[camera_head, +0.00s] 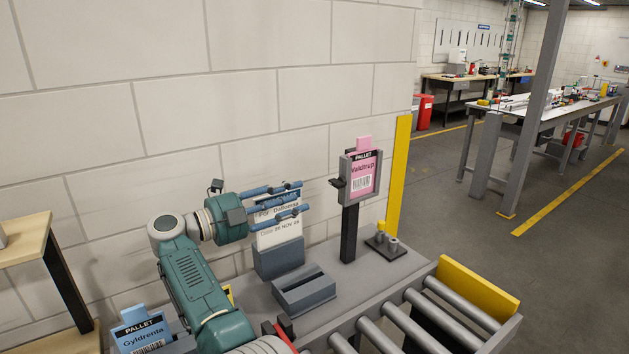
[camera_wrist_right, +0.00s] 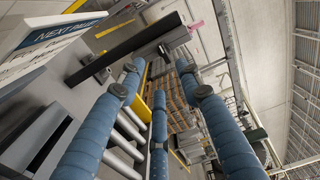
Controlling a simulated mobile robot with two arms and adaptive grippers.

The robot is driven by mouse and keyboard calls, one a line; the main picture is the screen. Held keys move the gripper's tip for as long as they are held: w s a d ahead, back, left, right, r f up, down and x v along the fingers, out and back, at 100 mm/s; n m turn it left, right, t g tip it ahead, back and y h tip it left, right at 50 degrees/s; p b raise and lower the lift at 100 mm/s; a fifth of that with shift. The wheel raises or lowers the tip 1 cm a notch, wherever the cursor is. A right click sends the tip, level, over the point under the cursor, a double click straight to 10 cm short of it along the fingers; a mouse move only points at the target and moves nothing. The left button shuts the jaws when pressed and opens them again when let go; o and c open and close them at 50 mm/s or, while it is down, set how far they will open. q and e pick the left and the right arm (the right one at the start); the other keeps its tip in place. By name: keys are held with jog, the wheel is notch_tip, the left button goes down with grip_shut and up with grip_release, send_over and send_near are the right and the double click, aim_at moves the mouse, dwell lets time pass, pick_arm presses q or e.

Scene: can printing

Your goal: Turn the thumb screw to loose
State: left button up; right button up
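The stand with a dark post (camera_head: 349,232) carries a sign holder with a pink card (camera_head: 364,173) reading Valditrup. A small dark knob (camera_head: 337,183), which looks like the thumb screw, sticks out from the holder's left side. My right gripper (camera_head: 297,197) is left of the knob, its blue fingers pointing right towards it, spread and empty, with a gap between. In the right wrist view the open fingers (camera_wrist_right: 160,77) show nothing between them. My left gripper is out of view.
An empty grey slotted block (camera_head: 304,290) sits in front. A small base with pegs (camera_head: 383,243) is right of the post. Rollers (camera_head: 421,325) run along the front right; a wall is behind.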

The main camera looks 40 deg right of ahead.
jog(key=p, duration=0.2)
send_near(338, 183)
jog(key=d, duration=0.2)
pick_arm(q)
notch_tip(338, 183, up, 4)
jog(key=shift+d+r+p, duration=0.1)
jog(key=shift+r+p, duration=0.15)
jog(key=shift+p, duration=0.8)
pick_arm(e)
jog(key=d+f, duration=0.1)
jog(key=d, duration=0.5)
jog(key=shift+d, duration=0.25)
jog(key=shift+w, duration=0.1)
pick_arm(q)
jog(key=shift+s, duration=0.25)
pick_arm(e)
grip_shut()
